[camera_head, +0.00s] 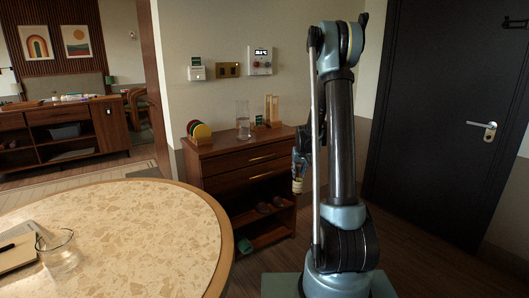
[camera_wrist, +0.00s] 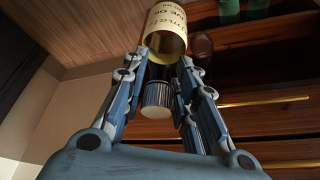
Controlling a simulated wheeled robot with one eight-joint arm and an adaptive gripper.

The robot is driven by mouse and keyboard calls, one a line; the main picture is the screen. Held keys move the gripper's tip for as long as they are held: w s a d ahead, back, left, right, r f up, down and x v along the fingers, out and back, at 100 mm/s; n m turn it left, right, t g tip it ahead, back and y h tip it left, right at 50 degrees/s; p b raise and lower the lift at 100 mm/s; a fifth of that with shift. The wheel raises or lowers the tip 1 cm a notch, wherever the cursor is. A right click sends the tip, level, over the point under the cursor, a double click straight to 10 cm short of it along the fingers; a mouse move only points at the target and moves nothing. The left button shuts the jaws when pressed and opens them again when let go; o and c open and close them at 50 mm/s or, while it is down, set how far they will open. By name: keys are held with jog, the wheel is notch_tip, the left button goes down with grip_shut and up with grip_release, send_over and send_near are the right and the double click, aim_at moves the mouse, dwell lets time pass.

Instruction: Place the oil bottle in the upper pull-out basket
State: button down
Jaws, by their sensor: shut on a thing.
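The oil bottle is held in my gripper (camera_wrist: 164,62), between the two fingers in the wrist view. Its cream label with dark print (camera_wrist: 166,28) lies past the fingertips, and its ridged cap (camera_wrist: 157,97) is on the palm side. Part of the dark glass shows between the fingers. In the head view my gripper (camera_head: 302,152) hangs left of my arm, in front of the wooden drawer cabinet, with the bottle's pale label (camera_head: 297,185) below it. The bottle seems clear of the cabinet and floor. No pull-out basket can be made out in either view.
The cabinet (camera_head: 222,163) has drawers and a lower open shelf with dark items. A glass carafe (camera_head: 243,120) and coloured discs (camera_head: 201,131) stand on top. A round table (camera_head: 150,225) with a glass (camera_head: 60,253) fills the front left. A dark door (camera_head: 440,120) is right.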

jog(key=shift+m, duration=0.3)
jog(key=f, duration=0.1)
jog(key=s+d+f, duration=0.1)
jog(key=s+f, duration=0.1)
jog(key=shift+d+f, duration=0.1)
jog(key=shift+d, duration=0.25)
jog(key=s+f, duration=0.6)
jog(key=f, duration=0.1)
jog(key=shift+f, duration=0.15)
